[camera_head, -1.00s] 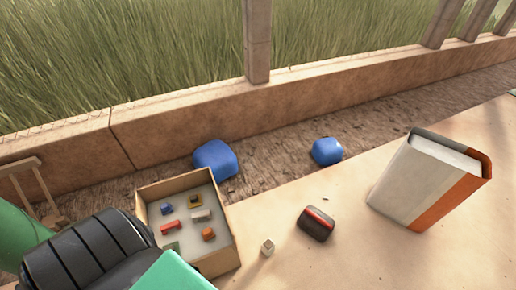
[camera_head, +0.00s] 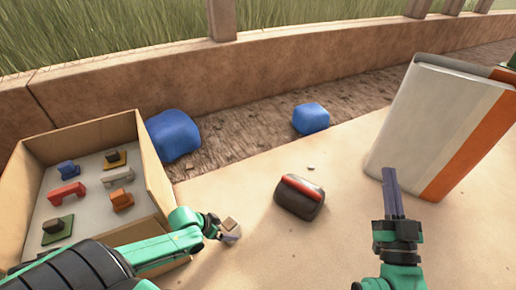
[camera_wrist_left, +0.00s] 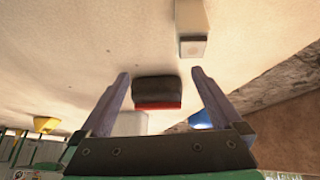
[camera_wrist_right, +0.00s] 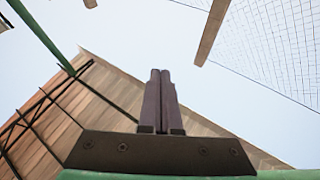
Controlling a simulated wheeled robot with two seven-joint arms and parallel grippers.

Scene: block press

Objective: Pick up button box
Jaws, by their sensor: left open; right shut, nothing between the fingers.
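A dark box with a red strip on top (camera_head: 299,196), which looks like the button box, sits on the sandy surface in the middle of the head view. It also shows in the left wrist view (camera_wrist_left: 157,92), between the lines of the two fingers. My left gripper (camera_head: 229,233) is open, low and to the left of the dark box, apart from it. A small beige block (camera_head: 231,224) shows right at its fingertips; I cannot tell whether they touch. My right gripper (camera_head: 389,172) is shut and empty, pointing up, to the right of the dark box.
An open box (camera_head: 153,165) with several small coloured blocks stands at left. A large white and orange book-like block (camera_head: 432,125) stands behind my right gripper. Two blue lumps (camera_head: 173,135) (camera_head: 311,118) lie near the low wall (camera_head: 120,98). Bare surface surrounds the dark box.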

